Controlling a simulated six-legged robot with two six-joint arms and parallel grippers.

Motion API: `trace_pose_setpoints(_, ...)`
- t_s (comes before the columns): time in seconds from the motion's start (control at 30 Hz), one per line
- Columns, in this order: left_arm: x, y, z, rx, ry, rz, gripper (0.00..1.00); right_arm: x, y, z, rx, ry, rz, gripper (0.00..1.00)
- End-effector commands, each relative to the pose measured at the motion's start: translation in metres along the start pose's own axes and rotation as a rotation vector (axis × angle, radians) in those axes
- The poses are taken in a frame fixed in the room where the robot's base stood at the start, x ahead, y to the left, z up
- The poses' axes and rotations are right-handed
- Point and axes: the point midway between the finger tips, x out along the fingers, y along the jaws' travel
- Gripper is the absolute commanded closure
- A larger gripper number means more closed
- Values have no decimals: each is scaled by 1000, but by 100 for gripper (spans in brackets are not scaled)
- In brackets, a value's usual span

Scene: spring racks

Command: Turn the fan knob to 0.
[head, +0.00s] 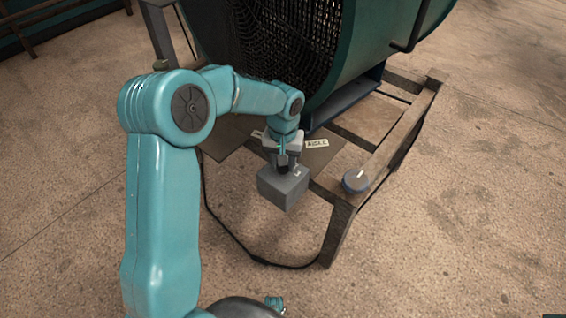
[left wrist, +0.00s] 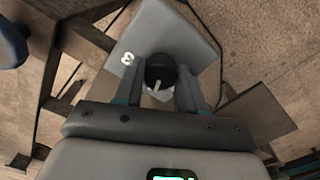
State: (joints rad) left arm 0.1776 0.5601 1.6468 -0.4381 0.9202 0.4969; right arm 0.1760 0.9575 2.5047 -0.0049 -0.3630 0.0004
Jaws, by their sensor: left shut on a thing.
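The fan knob (left wrist: 160,68) is a dark round knob with a pale pointer line, on the face of a grey control box (head: 284,190). The box also shows in the left wrist view (left wrist: 185,35), with a white mark left of the knob that I cannot read surely. My left gripper (head: 282,160) reaches down to the box's top face. In the left wrist view its two fingers stand on either side of the knob, shut on it. The pointer line slants toward the lower left there. In the head view the gripper mostly hides the knob. My right gripper is not in view.
A large green fan (head: 345,45) with a black grille stands behind the box on a wooden frame (head: 345,225). A blue-grey round piece (head: 356,181) sits at the frame's corner. A white label (head: 317,143) lies behind the gripper. A black cable (head: 235,240) loops over the bare floor.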

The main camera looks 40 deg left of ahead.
Motion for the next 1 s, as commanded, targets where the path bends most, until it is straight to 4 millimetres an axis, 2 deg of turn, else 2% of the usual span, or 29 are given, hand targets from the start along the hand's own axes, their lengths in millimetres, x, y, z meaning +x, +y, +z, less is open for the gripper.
trace_pose_setpoints(0.6,0,0,-2,-531,6,3,91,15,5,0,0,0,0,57)
trace_pose_setpoints(1.0,-1,0,-2,-689,7,4,91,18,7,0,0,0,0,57)
